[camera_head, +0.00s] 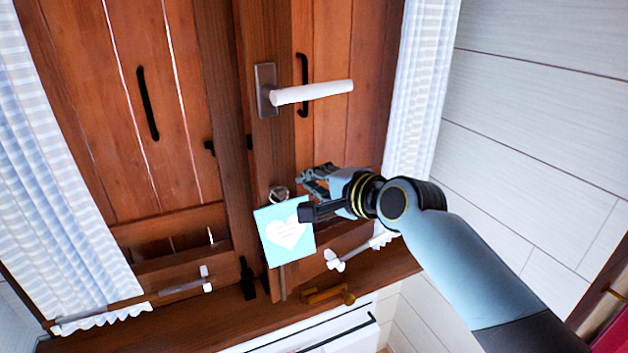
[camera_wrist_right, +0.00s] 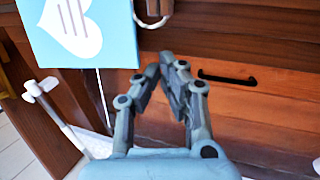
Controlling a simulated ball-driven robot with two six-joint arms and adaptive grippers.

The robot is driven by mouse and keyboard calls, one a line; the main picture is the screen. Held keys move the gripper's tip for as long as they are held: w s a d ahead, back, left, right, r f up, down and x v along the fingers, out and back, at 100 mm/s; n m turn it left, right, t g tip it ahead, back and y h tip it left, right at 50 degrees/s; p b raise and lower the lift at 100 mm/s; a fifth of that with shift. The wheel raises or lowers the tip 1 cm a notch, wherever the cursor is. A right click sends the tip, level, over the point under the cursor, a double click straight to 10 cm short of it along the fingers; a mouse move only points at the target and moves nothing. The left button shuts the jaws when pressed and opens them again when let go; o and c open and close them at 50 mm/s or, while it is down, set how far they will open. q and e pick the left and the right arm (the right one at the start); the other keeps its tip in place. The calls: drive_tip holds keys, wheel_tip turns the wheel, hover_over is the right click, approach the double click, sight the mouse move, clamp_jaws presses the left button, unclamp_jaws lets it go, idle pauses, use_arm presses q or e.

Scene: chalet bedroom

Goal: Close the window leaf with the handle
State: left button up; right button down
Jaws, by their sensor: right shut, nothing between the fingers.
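The wooden window leaf (camera_head: 273,145) stands at the middle of the head view. Its white lever handle (camera_head: 318,91) sits on a grey plate and points right, nearly level. I cannot tell whether a gap remains between the leaf and the neighbouring dark upright (camera_head: 226,110). My right gripper (camera_head: 307,190) is below the handle, apart from it, beside a blue card with a white heart (camera_head: 285,232). In the right wrist view its fingers (camera_wrist_right: 166,72) are together and empty, with the card (camera_wrist_right: 82,30) at upper left. My left gripper is out of view.
The card hangs below a metal ring (camera_head: 279,193). Black pulls (camera_head: 147,103) sit on the wooden shutters. Pale curtains (camera_head: 425,75) flank the window.

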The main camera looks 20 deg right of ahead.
sight(297, 167)
drive_tip(key=shift+w, duration=0.1)
drive_tip(key=w, duration=0.2)
drive_tip(key=w+a+b, duration=0.1)
drive_tip(key=w, duration=0.5)
drive_tip(key=shift+w+a+f+b, duration=0.15)
drive_tip(key=shift+a+b, duration=0.2)
drive_tip(key=shift+b, duration=0.05)
drive_tip(key=shift+w+r, duration=0.2)
drive_tip(key=shift+w, duration=0.15)
